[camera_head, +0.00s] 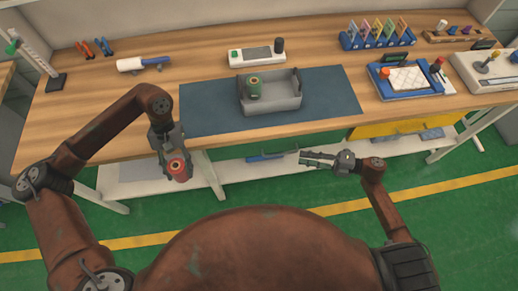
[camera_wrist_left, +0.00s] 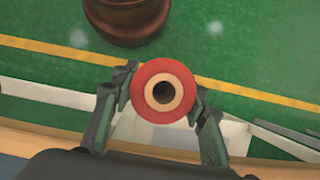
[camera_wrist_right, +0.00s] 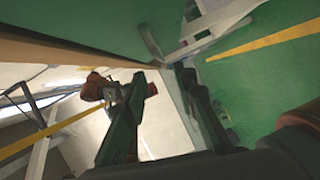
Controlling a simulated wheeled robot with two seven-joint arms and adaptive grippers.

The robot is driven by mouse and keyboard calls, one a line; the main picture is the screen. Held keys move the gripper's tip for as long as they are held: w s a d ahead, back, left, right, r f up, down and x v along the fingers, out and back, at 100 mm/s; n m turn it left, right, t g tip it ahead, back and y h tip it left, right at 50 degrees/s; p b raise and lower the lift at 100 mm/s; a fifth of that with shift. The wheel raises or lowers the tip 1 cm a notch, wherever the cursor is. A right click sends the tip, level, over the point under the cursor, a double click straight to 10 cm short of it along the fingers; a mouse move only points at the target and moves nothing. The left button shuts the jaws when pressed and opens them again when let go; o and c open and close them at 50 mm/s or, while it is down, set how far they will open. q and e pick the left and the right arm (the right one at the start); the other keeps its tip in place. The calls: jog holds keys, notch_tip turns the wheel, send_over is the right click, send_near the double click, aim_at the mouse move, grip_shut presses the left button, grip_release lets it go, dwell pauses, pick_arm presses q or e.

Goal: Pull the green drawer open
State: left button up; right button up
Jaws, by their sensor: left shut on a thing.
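I see no green drawer in any view. A yellow drawer-like front (camera_head: 400,128) shows under the table's right part in the head view. My left gripper (camera_head: 176,158) is shut on a red spool (camera_head: 180,169), in front of the table's front edge. The spool's round end and hollow centre (camera_wrist_left: 163,92) face the left wrist camera. My right gripper (camera_head: 318,158) is open and empty, in front of the table and to the left of the yellow front. Its two fingers stand apart in the right wrist view (camera_wrist_right: 165,115).
A grey bin (camera_head: 270,106) with a green spool (camera_head: 254,88) stands on a dark mat (camera_head: 335,92). A blue-edged tray (camera_head: 388,92) lies on the right. A low white shelf (camera_head: 235,173) runs under the wooden table (camera_head: 215,65). The green floor in front looks clear.

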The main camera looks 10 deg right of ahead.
aim_at(280, 154)
jog(key=x, duration=1)
jog(key=shift+w+a, duration=0.15)
jog(key=shift+a, duration=0.2)
jog(key=shift+c, duration=0.4)
grip_shut()
